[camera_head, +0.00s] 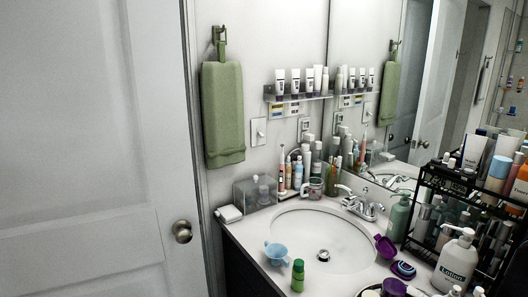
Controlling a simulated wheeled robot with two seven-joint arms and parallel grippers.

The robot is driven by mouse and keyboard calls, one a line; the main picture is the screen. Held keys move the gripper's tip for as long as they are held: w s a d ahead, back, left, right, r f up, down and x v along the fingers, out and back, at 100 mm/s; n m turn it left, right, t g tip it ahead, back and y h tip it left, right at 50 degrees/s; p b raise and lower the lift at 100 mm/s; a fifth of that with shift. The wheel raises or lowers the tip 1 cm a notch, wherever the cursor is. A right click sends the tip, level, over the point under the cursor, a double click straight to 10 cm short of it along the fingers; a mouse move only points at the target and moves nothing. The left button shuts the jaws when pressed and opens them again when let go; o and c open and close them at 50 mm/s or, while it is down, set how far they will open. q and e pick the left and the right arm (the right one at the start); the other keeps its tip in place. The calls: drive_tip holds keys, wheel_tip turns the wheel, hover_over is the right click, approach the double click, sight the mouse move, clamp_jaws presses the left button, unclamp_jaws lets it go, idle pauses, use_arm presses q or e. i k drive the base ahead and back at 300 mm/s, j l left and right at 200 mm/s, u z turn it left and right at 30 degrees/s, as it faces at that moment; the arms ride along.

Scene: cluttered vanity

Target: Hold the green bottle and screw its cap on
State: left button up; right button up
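A small green bottle (298,278) stands upright on the vanity counter at the front edge of the sink. Its top (298,264) is a slightly different green and looks like a cap; I cannot tell whether it is screwed down, resting on top or part of the bottle. No separate cap is clear to me elsewhere on the counter. Neither of my grippers is in view, and nothing is touching the bottle.
A light blue cup-like item (276,253) sits just left of the bottle. The sink (322,236) lies behind it. Purple items (385,246), a white lotion pump bottle (456,262) and a crowded black rack (425,178) fill the right. Left counter front is fairly clear.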

sight(297, 278)
drive_tip(key=i+j, duration=0.3)
drive_tip(key=j, duration=0.15)
drive_tip(key=i+j, duration=0.25)
drive_tip(key=j, duration=0.15)
drive_tip(key=i+j, duration=0.3)
drive_tip(key=j, duration=0.15)
drive_tip(key=z, duration=1.25)
